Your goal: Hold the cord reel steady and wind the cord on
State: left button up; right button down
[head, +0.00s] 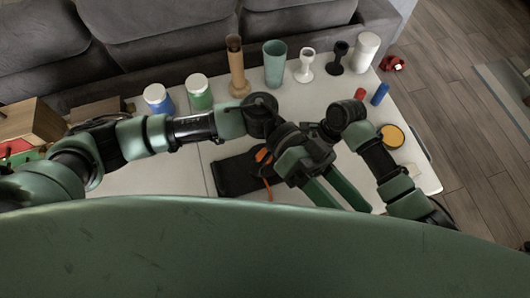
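An orange cord (267,189) runs over a black flat item (233,176) on the white table. An orange part (262,155) shows beside the dark hand parts; I cannot tell whether it belongs to the cord reel. The reel is not clearly visible and may be hidden by my arms. My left arm comes in from the left and bends down at the table's middle. My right arm comes in from the right, and the two hands overlap in the picture. Two long green bars point toward the lower right. The fingertips and anything between them cannot be made out.
The white table (300,92) carries blue (159,99) and green (199,93) jars, a brown vase (237,70), a teal cup (274,62), goblets (305,65) and a white cylinder (366,49) along its back. A grey sofa (165,38) stands behind.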

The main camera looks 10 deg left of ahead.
pick_arm(q)
jog(key=w+a+f+m+t+y, duration=0.8)
jog(key=w+a+f+y, duration=0.25)
jog(key=f, duration=0.25)
jog(key=w+a+m+t+y, duration=0.1)
jog(key=w+a+t+y, duration=0.3)
jog(key=w, duration=0.5)
jog(key=shift+t+h, duration=0.6)
jog(key=shift+h, duration=0.05)
jog(key=f, duration=0.8)
jog(key=a+f, duration=0.1)
jog(key=f, duration=0.3)
jog(key=shift+s+f, duration=0.1)
jog(key=shift+s, duration=0.1)
jog(key=c, duration=1.4)
jog(key=shift+o, duration=0.2)
jog(key=shift+m, duration=0.3)
